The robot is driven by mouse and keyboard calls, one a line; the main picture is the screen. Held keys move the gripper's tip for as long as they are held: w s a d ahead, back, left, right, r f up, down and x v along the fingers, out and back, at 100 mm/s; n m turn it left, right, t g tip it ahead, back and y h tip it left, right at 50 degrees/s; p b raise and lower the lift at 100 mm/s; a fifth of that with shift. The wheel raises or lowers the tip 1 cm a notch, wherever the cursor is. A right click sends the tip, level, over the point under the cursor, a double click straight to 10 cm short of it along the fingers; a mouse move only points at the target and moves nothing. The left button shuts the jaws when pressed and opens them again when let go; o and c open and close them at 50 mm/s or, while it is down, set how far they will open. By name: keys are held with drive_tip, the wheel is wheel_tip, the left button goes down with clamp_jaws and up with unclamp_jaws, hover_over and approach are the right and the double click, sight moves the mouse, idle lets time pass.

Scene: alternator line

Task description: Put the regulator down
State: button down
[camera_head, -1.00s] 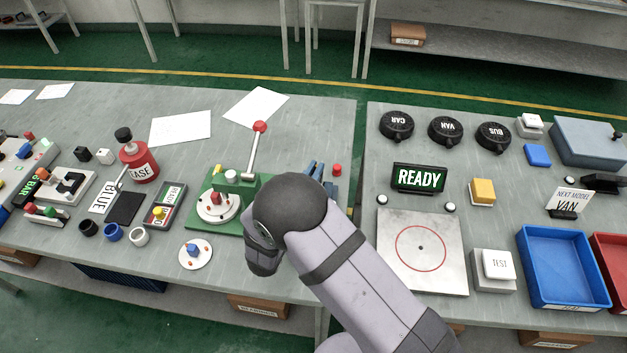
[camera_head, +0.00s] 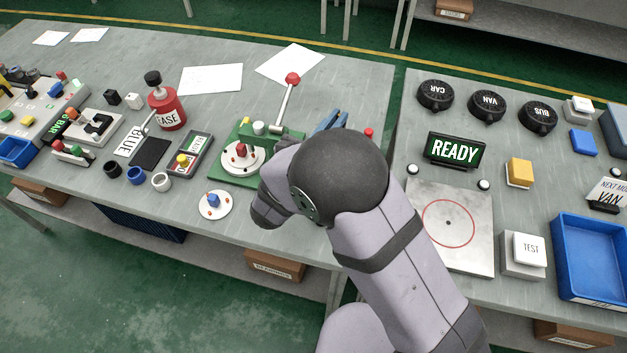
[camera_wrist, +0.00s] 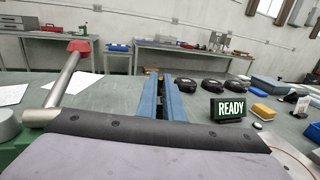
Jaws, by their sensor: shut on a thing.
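My gripper (camera_wrist: 163,96) shows in the wrist view as two blue fingers pointing away over the table. In the head view its blue fingers (camera_head: 331,121) stick out behind my dark wrist, to the right of the green fixture. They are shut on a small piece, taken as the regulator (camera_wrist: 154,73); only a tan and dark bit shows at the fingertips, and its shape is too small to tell. The green fixture (camera_head: 226,172) holds a white disc (camera_head: 239,158) with red pins; its red-knobbed lever (camera_head: 287,100) stands up. My wrist hides the fixture's right part.
A white round plate with a blue block (camera_head: 215,205) lies in front of the fixture. A red can (camera_head: 167,110) and a grey tray (camera_head: 184,156) stand left. A red button (camera_head: 369,133) is right of my fingers. The right table has the READY sign (camera_head: 455,150) and a metal plate (camera_head: 460,245).

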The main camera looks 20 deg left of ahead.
drive_tip(key=s+a+f+b, duration=0.2)
drive_tip(key=s+a+b, duration=0.3)
drive_tip(key=s+b, duration=0.35)
drive_tip(key=shift+s+d+f+p, duration=0.1)
drive_tip(key=shift+f+p, duration=0.25)
drive_tip(key=shift+f, duration=2.1)
drive_tip(key=shift+s+d+f+p, duration=0.1)
drive_tip(key=shift+f+p, duration=0.25)
drive_tip(key=shift+f, duration=2.1)
drive_tip(key=shift+f, duration=0.15)
drive_tip(key=c, duration=2.3)
unclamp_jaws()
drive_tip(key=o, duration=0.4)
drive_tip(key=shift+a+r, duration=0.1)
drive_tip(key=shift+r, duration=0.1)
